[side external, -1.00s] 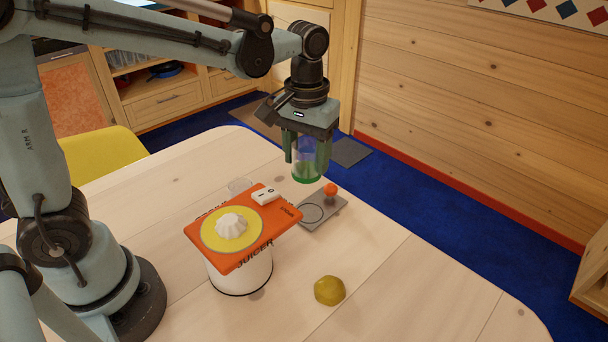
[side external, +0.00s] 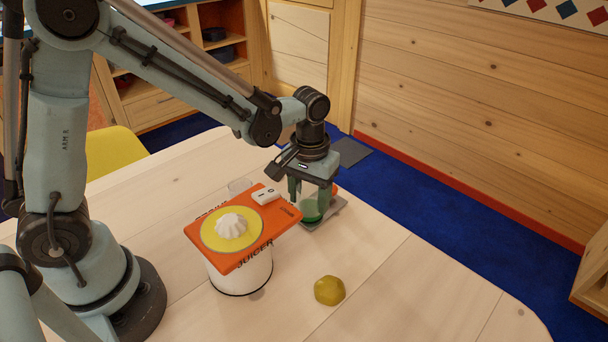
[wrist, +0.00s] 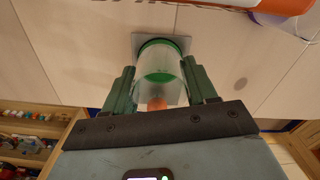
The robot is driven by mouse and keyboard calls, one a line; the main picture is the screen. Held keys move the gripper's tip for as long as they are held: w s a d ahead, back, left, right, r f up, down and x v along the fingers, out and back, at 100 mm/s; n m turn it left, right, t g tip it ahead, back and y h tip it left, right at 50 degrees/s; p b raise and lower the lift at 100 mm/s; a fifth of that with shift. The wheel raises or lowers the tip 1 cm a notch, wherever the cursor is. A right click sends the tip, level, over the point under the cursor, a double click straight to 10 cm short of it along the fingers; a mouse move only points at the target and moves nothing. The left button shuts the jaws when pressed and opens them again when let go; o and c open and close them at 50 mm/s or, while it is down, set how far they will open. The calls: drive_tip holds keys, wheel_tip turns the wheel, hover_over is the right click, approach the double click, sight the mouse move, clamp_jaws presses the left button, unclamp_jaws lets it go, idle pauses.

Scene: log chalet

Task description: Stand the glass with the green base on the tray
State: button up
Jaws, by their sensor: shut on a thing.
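The clear glass with the green base (side external: 309,211) is upright between the fingers of my gripper (side external: 312,198). It also shows in the wrist view (wrist: 158,62), with a finger on each side. My gripper (wrist: 160,80) is shut on it. The small grey tray (side external: 335,209) lies on the table under the glass; its corners show around the glass in the wrist view (wrist: 184,43). The glass base is over the tray, at or very near its surface; I cannot tell if they touch. The tray's orange knob (side external: 335,189) is mostly hidden behind my gripper.
A juicer with an orange top (side external: 268,233) and white cone stands close on the left of the tray. Another clear glass (side external: 238,186) is partly hidden behind it. A yellow-green fruit piece (side external: 329,290) lies in front. The table's right side is clear.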

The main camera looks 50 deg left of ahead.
sight(308, 188)
drive_tip(key=o, duration=1.1)
drive_tip(key=shift+f, duration=0.15)
wheel_tip(308, 188, up, 12)
drive_tip(key=shift+f, duration=0.2)
drive_tip(key=shift+s+a+f+m+t, duration=0.1)
drive_tip(key=shift+s+a+m+t, duration=0.45)
drive_tip(key=shift+s+a+t, duration=0.75)
drive_tip(key=shift+s+a+m+t, duration=0.5)
drive_tip(key=shift+s+a+t, duration=0.45)
drive_tip(key=shift+s, duration=0.7)
drive_tip(key=shift+s+a+f+m+t, duration=0.1)
drive_tip(key=shift+s+a+m+t, duration=0.45)
drive_tip(key=shift+s+a+t, duration=0.6)
drive_tip(key=shift+s+d, duration=0.25)
drive_tip(key=shift+s, duration=0.05)
